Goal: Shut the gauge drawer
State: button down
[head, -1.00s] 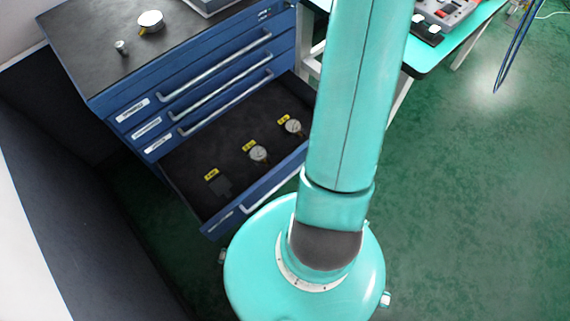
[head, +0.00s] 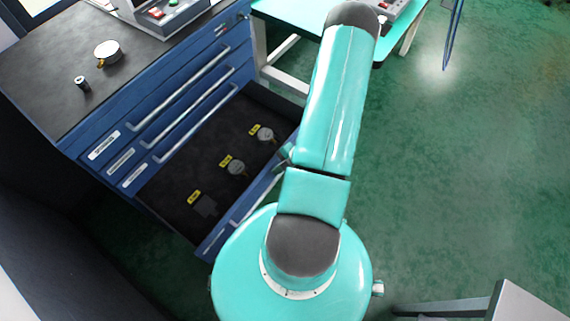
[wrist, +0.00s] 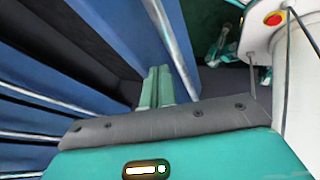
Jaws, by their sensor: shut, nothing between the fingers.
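The gauge drawer (head: 214,244) is the lowest visible drawer of the blue cabinet and stands pulled out. Its dark inside holds a gauge (head: 265,135), a second gauge (head: 237,167) and a dark square spot (head: 206,206), each beside a yellow label. In the wrist view, the blue drawer front (wrist: 130,35) and its silver bar handle (wrist: 172,45) run diagonally. My gripper (wrist: 157,72) has its teal fingers together and empty, close to the handle; I cannot tell if they touch. In the head view, my arm hides part of the drawer's right end and most of my gripper.
The blue cabinet (head: 85,150) has several shut drawers with bar handles above. On its black top are a white gauge (head: 108,53), a small metal part (head: 82,83) and a box with buttons (head: 165,14). A teal table (head: 285,12) stands behind. Green floor is open at right.

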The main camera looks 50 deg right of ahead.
jog(key=shift+x, duration=0.9)
jog(key=shift+w, duration=0.15)
jog(key=w, duration=2.3)
jog(key=shift+w+a, duration=0.25)
jog(key=shift+a, duration=0.1)
jog(key=shift+r, duration=0.1)
